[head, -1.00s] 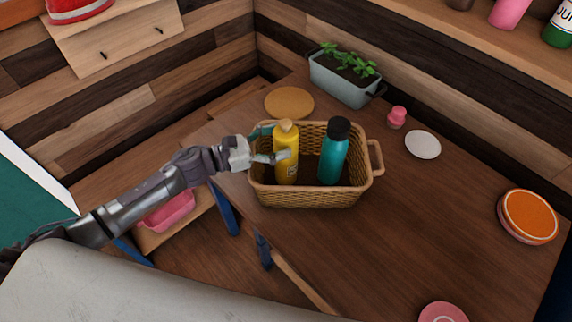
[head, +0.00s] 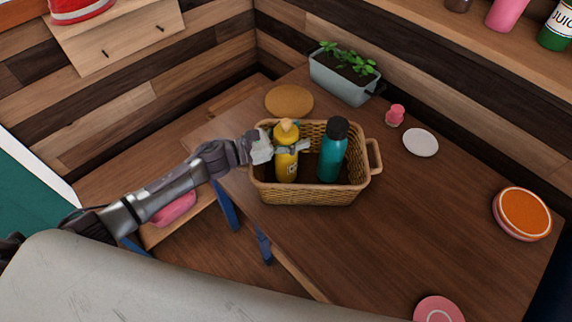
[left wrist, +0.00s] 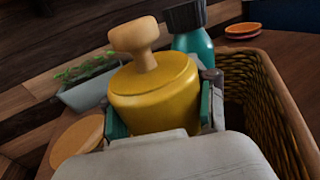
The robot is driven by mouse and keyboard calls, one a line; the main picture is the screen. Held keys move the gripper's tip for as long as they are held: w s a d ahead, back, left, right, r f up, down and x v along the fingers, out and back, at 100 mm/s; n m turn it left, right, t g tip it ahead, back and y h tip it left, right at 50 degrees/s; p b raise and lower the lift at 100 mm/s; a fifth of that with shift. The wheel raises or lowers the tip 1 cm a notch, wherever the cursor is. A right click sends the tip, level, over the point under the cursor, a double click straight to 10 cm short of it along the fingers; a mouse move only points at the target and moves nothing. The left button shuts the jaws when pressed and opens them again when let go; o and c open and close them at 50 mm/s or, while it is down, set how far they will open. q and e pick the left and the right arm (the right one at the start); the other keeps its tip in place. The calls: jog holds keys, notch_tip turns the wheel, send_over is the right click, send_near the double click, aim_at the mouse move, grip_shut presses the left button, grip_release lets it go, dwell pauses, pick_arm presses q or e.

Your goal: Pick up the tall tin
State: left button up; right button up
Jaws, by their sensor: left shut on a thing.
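The tall tin is yellow with a wooden knob on its lid; I take it to be the yellow container (head: 286,168) standing upright in the left part of a wicker basket (head: 310,192). My left gripper (head: 289,149) reaches in from the left and is shut on the tin's upper body, below the knob. In the left wrist view the tin (left wrist: 155,95) sits between the two finger pads (left wrist: 160,115). The basket's front wall hides the tin's base, so I cannot tell whether it touches the basket floor. My right gripper is not in view.
A teal bottle (head: 332,154) with a black cap stands in the basket just right of the tin. Behind are a round wooden board (head: 289,101) and a planter (head: 341,82). A white saucer (head: 421,143) and orange-topped dish (head: 523,213) lie right. The table's middle right is clear.

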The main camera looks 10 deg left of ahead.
pick_arm(q)
grip_shut()
jog(key=shift+r, duration=0.15)
